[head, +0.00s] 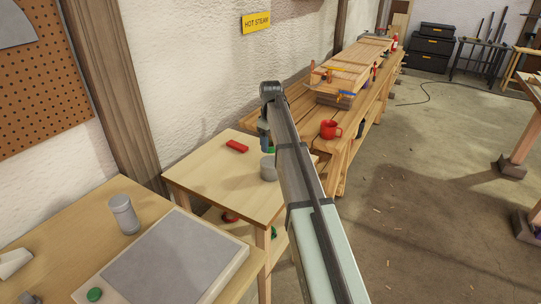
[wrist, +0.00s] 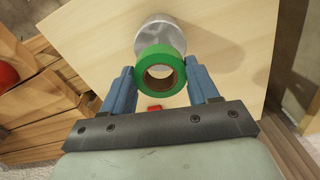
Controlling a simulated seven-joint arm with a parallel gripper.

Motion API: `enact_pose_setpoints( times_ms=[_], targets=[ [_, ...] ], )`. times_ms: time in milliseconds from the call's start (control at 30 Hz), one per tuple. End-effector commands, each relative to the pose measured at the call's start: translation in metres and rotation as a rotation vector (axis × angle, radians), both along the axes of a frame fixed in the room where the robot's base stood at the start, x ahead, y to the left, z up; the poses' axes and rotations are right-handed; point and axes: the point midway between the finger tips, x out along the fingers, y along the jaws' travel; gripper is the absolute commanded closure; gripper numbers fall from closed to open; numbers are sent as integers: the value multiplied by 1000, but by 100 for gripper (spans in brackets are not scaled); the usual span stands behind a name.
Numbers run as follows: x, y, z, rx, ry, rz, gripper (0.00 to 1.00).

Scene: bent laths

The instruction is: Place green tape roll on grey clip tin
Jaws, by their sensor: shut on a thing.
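The green tape roll (wrist: 160,52) is held between the two blue fingers of my gripper (wrist: 161,82). Its brown core faces the wrist camera. The grey clip tin (wrist: 158,26) shows behind and beyond the roll, partly covered by it. In the head view the tin (head: 268,172) stands on the small light-wood table, and a sliver of the green roll (head: 271,150) shows just above it. My arm hides much of the gripper there. I cannot tell whether roll and tin touch.
A red block (head: 237,146) lies on the same table (head: 205,172), left of the tin. A red mug (head: 329,129) stands on the slatted bench behind. The nearer table at left holds a grey cylinder (head: 124,215), a flat grey-topped board (head: 170,262) and a green disc (head: 95,294).

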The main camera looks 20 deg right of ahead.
Motion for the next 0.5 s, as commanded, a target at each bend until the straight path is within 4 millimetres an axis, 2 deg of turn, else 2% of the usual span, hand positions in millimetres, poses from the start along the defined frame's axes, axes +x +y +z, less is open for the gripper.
enact_pose_setpoints(
  times_ms=[33, 267, 500],
  targets=[
    [-1, 0, -8, 0, 1, 0, 70],
    [0, 0, -25, 0, 0, 0, 70],
    [0, 0, -52, 0, 0, 0, 70]
  ],
)
